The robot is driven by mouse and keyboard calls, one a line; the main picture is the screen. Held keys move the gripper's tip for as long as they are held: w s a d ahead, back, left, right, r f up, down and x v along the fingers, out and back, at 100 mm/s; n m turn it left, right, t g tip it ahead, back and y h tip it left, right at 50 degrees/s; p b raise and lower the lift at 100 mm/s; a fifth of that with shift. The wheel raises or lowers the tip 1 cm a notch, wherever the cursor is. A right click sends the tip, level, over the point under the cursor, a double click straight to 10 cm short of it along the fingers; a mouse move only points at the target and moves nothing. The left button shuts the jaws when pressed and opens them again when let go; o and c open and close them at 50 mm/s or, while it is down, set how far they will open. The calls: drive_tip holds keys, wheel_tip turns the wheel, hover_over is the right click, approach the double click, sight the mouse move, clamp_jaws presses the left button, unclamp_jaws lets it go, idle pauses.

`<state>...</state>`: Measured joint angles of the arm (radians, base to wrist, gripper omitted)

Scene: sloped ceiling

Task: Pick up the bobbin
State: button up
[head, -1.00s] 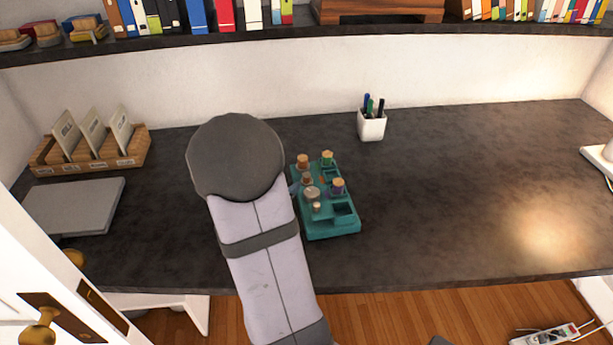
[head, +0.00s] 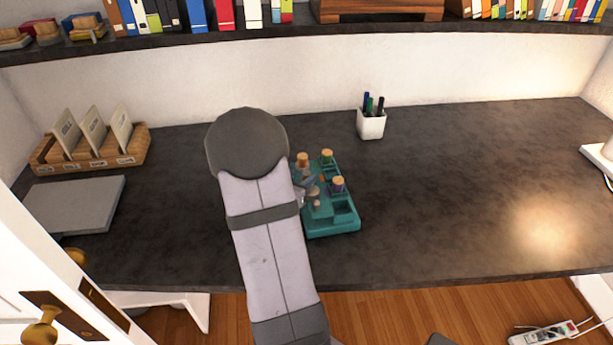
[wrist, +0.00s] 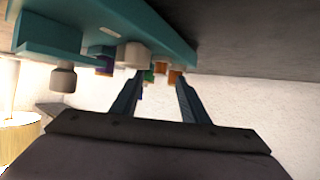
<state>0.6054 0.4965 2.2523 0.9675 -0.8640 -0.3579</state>
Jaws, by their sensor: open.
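A teal tray (head: 345,223) on the dark desk holds several wooden-topped bobbins or pegs. Orange (head: 302,161), green (head: 327,157) and purple (head: 338,186) bobbins stand in it; I cannot tell which one the task means. My gripper (wrist: 160,76) is open, with its fingers apart at the tray's left side. The wrist view is tipped over, with the tray along its top. There the orange bobbin (wrist: 175,76) and green bobbin (wrist: 149,75) appear near or beyond the fingertips; I cannot tell if any touches. In the head view my arm partly hides the tray's left side.
A white pen cup (head: 371,124) stands behind the tray. A wooden card rack (head: 125,157) and a flat grey slab (head: 75,203) are at the left. The desk's right half is mostly clear. A shelf (head: 400,33) with books runs above.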

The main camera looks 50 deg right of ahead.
drive_tip(key=shift+x, duration=1.45)
clamp_jaws()
drive_tip(key=shift+r, duration=0.1)
wheel_tip(320, 180, up, 10)
drive_tip(key=p, duration=0.1)
drive_tip(key=shift+p, duration=0.3)
